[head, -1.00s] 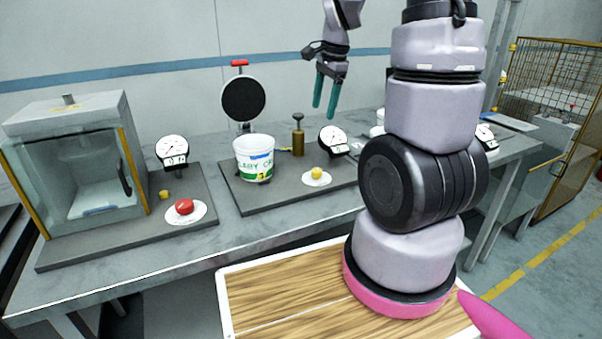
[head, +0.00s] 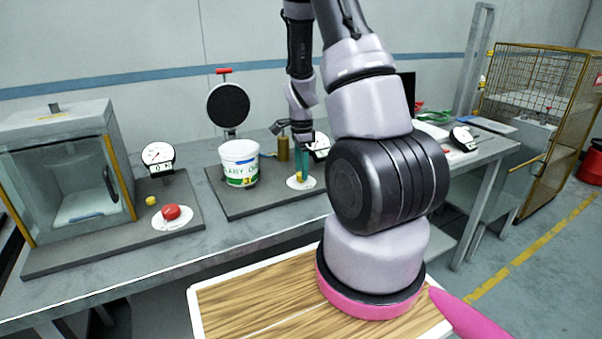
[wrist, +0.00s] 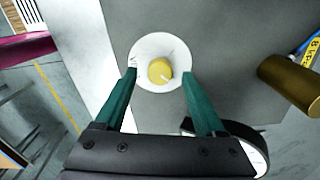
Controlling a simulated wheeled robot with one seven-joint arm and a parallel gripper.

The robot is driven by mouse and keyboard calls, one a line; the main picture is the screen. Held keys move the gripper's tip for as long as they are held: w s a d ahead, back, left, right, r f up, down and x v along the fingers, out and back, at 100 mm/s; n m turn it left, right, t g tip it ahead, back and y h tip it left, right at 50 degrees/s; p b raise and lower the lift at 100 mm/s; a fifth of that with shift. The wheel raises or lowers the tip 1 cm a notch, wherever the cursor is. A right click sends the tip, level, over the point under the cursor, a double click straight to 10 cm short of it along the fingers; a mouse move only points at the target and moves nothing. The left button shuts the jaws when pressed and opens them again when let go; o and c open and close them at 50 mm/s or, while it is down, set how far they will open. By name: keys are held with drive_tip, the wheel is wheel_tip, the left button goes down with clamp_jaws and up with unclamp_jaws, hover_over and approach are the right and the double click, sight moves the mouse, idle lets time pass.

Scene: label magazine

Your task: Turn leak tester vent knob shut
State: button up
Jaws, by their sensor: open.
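A yellow knob (head: 299,179) sits on a round white dial plate (head: 292,185) on the middle grey base. In the wrist view the knob (wrist: 160,70) carries a pale pointer line aimed toward the lower right, and the plate (wrist: 146,50) is around it. My gripper (head: 302,174) is directly above the knob with its teal fingers pointing down. In the wrist view my gripper (wrist: 159,74) is open, one finger on each side of the knob with gaps visible. Whether the fingertips are down at knob height is unclear.
A white printed tub (head: 240,160) stands on the same base (head: 260,203), under a round black disc (head: 228,104). A brass cylinder (head: 283,149) and a gauge (head: 319,146) stand close to my gripper. At left are a glass-fronted chamber (head: 62,175) and a red knob (head: 171,212).

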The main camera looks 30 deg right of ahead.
drive_tip(key=shift+f, duration=0.95)
drive_tip(key=shift+c, duration=0.4)
clamp_jaws()
